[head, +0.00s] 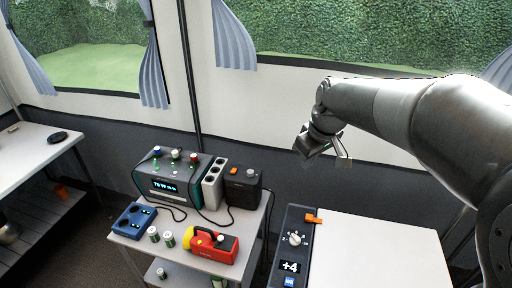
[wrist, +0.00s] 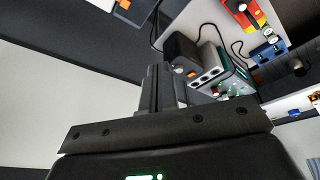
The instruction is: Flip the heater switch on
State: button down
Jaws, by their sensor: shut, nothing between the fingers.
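A dark control panel (head: 293,262) in the head view has an orange lever (head: 314,219), a white dial, a "+4" display and a blue button. A small black box (head: 243,190) on the side table also carries an orange switch (head: 234,171) and a grey knob. No readable label shows which one is the heater. My gripper (head: 340,155) is raised in the air above and behind the panel, apart from both. In the wrist view my gripper (wrist: 156,72) is shut and empty, and the black box (wrist: 180,50) appears just beyond the fingertips.
The side table (head: 215,266) also holds a teal-grey device (head: 166,186) with a lit display, a socket strip (head: 213,184), a red-yellow flashlight (head: 212,244), a blue box (head: 134,220) and small jars. Cables run between them. A white counter (head: 375,258) beside the panel is clear.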

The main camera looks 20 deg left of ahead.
jog(key=w+a+f+n+g+y, duration=0.2)
jog(key=w+a+f, duration=0.3)
jog(key=w+a, duration=0.3)
jog(key=w+a+f+n+g+y, duration=0.1)
jog(key=w+a+f+n+y, duration=0.3)
jog(key=w+a, duration=0.4)
jog(key=shift+w+a+f+n+g+y, duration=0.35)
jog(key=shift+a+n+y, duration=0.2)
jog(key=shift+a, duration=0.55)
send_over(234, 171)
jog(key=d, duration=0.2)
notch_tip(234, 171, down, 6)
jog(key=shift+w+f, duration=0.15)
jog(key=shift+f, duration=0.1)
jog(key=f, duration=0.3)
jog(key=shift+a+f, duration=0.2)
jog(key=shift+a, duration=0.05)
jog(key=shift+s+f, duration=0.25)
jog(key=shift+f, duration=0.25)
